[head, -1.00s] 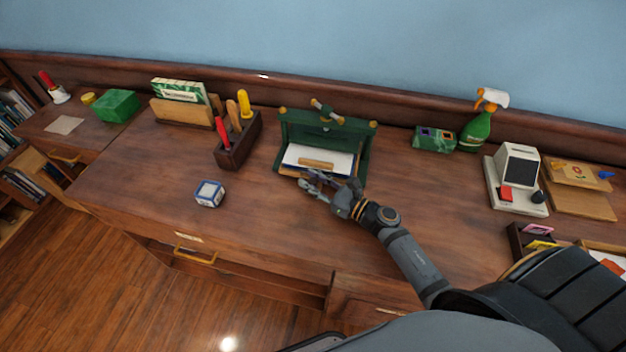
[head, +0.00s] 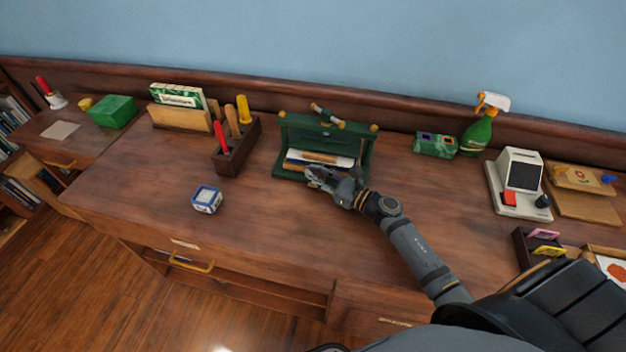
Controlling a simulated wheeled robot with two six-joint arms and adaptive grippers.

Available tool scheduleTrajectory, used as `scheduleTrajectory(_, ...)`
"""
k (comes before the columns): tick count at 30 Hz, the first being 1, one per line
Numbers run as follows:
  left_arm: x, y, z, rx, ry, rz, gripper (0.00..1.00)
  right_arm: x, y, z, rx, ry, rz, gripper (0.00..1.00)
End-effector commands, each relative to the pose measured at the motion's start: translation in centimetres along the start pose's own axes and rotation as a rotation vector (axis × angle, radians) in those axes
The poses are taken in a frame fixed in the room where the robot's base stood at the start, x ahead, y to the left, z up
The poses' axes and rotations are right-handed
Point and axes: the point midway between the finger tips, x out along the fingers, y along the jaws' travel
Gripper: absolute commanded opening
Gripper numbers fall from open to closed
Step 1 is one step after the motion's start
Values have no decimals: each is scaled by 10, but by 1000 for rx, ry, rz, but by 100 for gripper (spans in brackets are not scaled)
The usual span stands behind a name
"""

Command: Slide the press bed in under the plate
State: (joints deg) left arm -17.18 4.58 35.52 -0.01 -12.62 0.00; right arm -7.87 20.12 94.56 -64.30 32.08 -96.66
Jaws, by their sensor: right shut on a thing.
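The green press (head: 368,150) stands on the wooden desk, with a handle on top and its dark green plate (head: 318,141) across the frame. The press bed (head: 289,169) sits low in the frame, mostly under the plate. On it lie a white sheet (head: 345,161) and a tan wooden piece (head: 318,157), of which only a front strip shows. My right gripper (head: 316,177) is at the front of the bed, shut on its front edge; the fingers hide the exact grip. My left gripper is not in view.
A tool block (head: 232,160) stands left of the press, and a white-and-blue cube (head: 207,199) lies in front of it. The desk before the press is clear.

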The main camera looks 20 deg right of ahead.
Motion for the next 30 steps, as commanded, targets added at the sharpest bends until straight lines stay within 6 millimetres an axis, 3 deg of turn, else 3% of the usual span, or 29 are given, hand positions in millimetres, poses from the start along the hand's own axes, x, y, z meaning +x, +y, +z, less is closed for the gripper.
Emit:
scheduleTrajectory(3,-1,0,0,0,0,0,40,0,-2,0,-3,2,-5,0)
scheduleTrajectory(4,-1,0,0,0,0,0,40,0,-2,0,-3,2,-5,21)
scheduleTrajectory(7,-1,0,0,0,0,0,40,0,-2,0,-3,2,-4,33)
scheduleTrajectory(22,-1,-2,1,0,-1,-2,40,-3,0,0,-2,1,-1,33)
scheduleTrajectory(26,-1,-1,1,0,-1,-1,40,-21,0,-1,-4,6,1,33)
scheduleTrajectory(30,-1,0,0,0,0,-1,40,-54,0,-1,-4,10,3,33)
